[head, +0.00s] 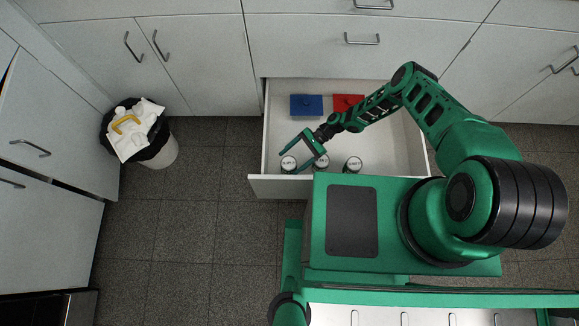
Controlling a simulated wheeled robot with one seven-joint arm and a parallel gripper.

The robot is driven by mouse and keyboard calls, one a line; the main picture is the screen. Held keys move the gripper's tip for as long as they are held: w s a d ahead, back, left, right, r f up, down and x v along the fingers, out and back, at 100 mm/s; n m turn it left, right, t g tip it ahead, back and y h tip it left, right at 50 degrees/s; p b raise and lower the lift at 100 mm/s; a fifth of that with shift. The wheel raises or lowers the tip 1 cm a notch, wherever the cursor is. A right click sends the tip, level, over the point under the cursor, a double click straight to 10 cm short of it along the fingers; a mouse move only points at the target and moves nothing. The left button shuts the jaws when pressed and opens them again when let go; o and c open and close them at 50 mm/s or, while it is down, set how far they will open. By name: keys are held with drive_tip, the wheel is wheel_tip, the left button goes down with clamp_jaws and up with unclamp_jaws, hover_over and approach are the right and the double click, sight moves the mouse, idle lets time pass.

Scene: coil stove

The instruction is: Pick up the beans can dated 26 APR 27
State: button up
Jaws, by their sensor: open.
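Three cans with pale lids stand near the front of the open drawer: a left can (288,163), a middle can (322,161) and a right can (353,164). Dark marks show on the lids, too small to read, so I cannot tell which is dated 26 APR 27. My gripper (299,152) is open above the drawer. Its fingers are over and beside the left and middle cans. I cannot tell whether they touch either can. The cans' sides are mostly hidden from above.
The white drawer (393,151) is pulled out and holds a blue box (306,104) and a red box (347,102) at its back. A bin (159,155) with rubbish stands on the left. Tiled floor (205,200) between bin and drawer is clear.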

drive_tip(key=c, duration=1.9)
drive_tip(key=shift+r, duration=0.1)
drive_tip(key=shift+c, duration=0.2)
